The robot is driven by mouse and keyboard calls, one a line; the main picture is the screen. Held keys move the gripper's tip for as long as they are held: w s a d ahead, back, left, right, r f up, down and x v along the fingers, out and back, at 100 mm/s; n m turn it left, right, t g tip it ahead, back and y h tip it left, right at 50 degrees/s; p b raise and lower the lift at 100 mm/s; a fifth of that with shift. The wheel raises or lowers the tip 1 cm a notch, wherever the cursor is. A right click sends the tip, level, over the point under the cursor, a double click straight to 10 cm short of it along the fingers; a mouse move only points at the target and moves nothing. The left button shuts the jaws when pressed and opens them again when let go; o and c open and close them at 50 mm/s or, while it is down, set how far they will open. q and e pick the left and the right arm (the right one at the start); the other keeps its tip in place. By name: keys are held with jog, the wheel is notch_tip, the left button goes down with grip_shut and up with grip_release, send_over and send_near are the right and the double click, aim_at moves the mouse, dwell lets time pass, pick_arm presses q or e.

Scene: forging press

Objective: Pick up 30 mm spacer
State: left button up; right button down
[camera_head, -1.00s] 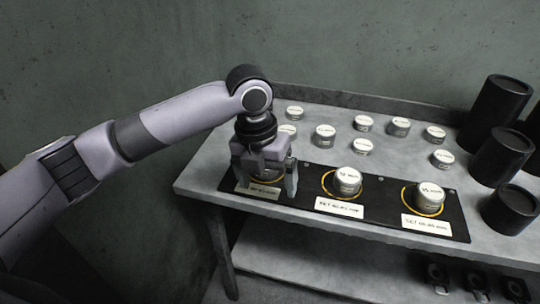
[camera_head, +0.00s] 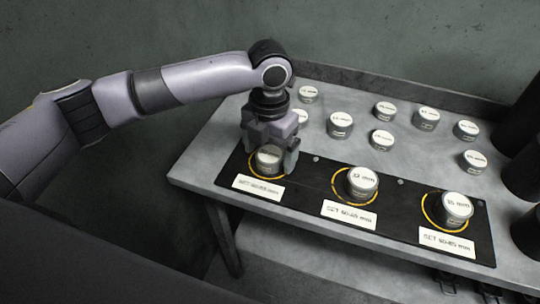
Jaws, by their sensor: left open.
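My left gripper (camera_head: 270,155) points down over the left end of the black mat (camera_head: 315,160), with its fingers apart. A pale round spacer (camera_head: 268,159) stands in the leftmost yellow ring, below and between the fingers; its top print is too small to read surely. I cannot tell whether the fingers touch it. Two more spacers stand in the middle ring (camera_head: 362,181) and the right ring (camera_head: 457,206), also marked in mm. My right gripper is not in view.
Several similar spacers (camera_head: 340,123) stand loose on the grey table (camera_head: 350,100) behind the mat. Dark cylinders (camera_head: 525,170) stand at the right edge. White label cards (camera_head: 258,188) lie in front of the rings. A raised edge runs along the table's back.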

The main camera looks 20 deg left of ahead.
pick_arm(q)
jog(key=shift+f, duration=0.3)
jog(key=c, duration=1.3)
jog(key=shift+w+r, duration=0.1)
jog(key=c, duration=0.4)
